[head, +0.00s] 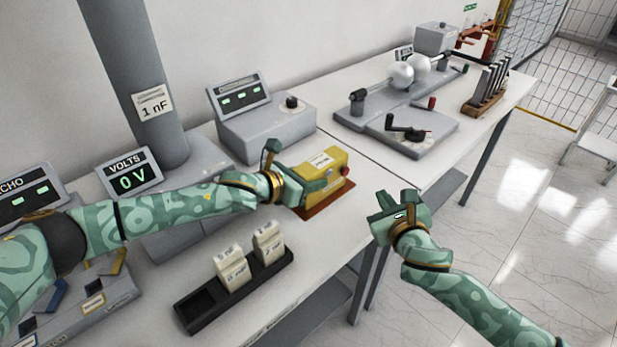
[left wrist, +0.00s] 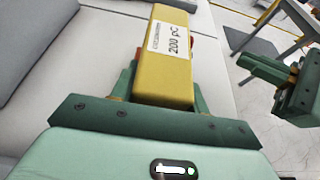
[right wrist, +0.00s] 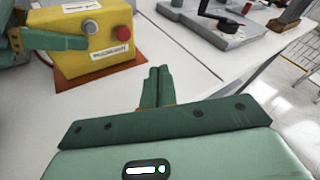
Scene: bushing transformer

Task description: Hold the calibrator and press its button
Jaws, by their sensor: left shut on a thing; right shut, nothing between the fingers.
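The calibrator (head: 328,167) is a yellow box on a reddish-brown mat (head: 328,199) near the table's front edge. In the left wrist view its top label on the calibrator (left wrist: 172,40) reads 200 pC. My left gripper (head: 305,185) is shut on the calibrator, one finger on each side.
A black rack (head: 262,278) with two white blocks stands at the front. A grey meter box (head: 265,130) is behind the calibrator. A device with a dark crank (head: 407,133) is on the table to the right. White table surface lies between.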

